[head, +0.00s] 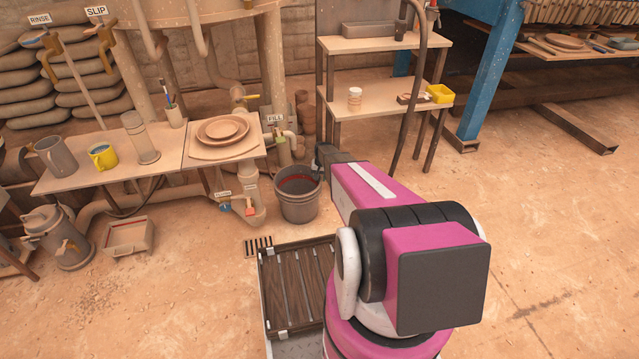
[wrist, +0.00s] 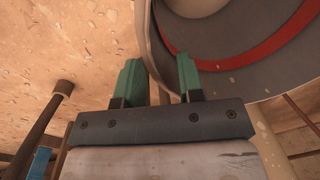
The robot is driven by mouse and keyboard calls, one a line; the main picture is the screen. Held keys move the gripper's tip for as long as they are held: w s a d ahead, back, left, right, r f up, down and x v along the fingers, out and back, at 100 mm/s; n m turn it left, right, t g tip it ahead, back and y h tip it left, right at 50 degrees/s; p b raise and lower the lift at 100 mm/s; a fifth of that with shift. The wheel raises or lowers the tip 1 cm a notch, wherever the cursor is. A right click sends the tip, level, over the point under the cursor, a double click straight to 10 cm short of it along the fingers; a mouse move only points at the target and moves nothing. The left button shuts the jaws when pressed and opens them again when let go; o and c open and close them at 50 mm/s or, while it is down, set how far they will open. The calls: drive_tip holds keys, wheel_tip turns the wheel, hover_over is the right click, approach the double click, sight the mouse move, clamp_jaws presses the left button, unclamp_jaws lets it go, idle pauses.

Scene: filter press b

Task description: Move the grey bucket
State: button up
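The grey bucket (head: 298,207) stands upright on the floor below the tap labelled FILL, with a red band around its inside. My gripper (head: 319,163) is at the bucket's right rim in the head view; its fingertips are too small to make out there. In the wrist view, my gripper (wrist: 160,72) has two green fingers spread apart. The bucket's rim (wrist: 143,30) runs between them, one finger outside and one over the inside. A gap shows between the fingers, and I cannot tell whether either touches the wall.
A low bench (head: 100,168) with a grey jug, yellow mug and plates stands left of the bucket. Shelves (head: 385,97) stand behind right, with a hanging hose. Pipes and valves (head: 247,205) are close on the bucket's left. A floor grate (head: 258,245) lies in front. The right floor is clear.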

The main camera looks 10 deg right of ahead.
wheel_tip(320, 180, up, 6)
drive_tip(key=shift+d, duration=0.25)
drive_tip(key=shift+s+r, duration=0.1)
drive_tip(key=s+a+r+n, duration=0.1)
drive_tip(key=s+a+r, duration=0.2)
drive_tip(key=s+r, duration=0.5)
drive_tip(key=s+a+r+n, duration=0.1)
drive_tip(key=s+a+r, duration=0.2)
drive_tip(key=s+r, duration=0.5)
drive_tip(key=s+a+r+n+h, duration=0.1)
drive_tip(key=s+a+r, duration=0.2)
drive_tip(key=s+r, duration=0.6)
drive_tip(key=s, duration=0.9)
drive_tip(key=shift+a+n, duration=0.3)
drive_tip(key=shift+s, duration=0.1)
